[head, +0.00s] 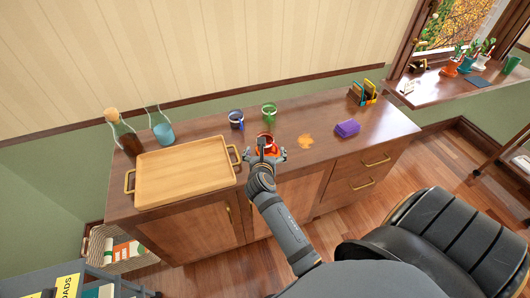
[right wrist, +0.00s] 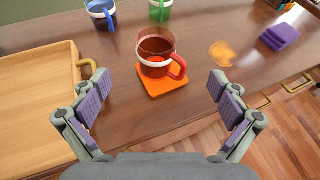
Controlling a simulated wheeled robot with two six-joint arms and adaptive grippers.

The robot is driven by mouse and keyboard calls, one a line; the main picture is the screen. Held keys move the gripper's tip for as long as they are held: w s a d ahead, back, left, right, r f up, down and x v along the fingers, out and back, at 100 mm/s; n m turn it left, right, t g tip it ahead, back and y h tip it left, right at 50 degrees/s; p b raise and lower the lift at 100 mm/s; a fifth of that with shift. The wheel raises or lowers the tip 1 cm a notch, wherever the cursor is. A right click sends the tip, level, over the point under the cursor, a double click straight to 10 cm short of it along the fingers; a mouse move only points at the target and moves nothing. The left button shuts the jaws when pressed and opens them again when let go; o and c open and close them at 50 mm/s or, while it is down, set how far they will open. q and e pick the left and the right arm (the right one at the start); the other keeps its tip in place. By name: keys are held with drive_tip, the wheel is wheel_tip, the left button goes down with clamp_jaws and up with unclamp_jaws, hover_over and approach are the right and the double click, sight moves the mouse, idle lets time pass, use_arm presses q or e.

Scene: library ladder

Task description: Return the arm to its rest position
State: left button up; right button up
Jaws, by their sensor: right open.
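My right arm reaches over the wooden cabinet in the head view. Its gripper (head: 266,155) is open. In the right wrist view the two fingers of the gripper (right wrist: 160,105) stand wide apart with nothing between their pads. A red mug (right wrist: 156,53) with a white band and a red handle stands upright on an orange coaster (right wrist: 162,84), just beyond the fingers and apart from them. In the head view the gripper partly hides the mug (head: 265,139). My left gripper does not show.
A wooden tray (head: 185,191) lies left of the gripper. A blue mug (head: 236,119) and a green mug (head: 269,111) stand behind. An orange spill (head: 305,141) and purple coasters (head: 347,128) lie to the right. A bottle (head: 124,134) stands at the back left. A black chair (head: 440,240) is in front.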

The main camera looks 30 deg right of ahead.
drive_tip(key=shift+v, duration=0.95)
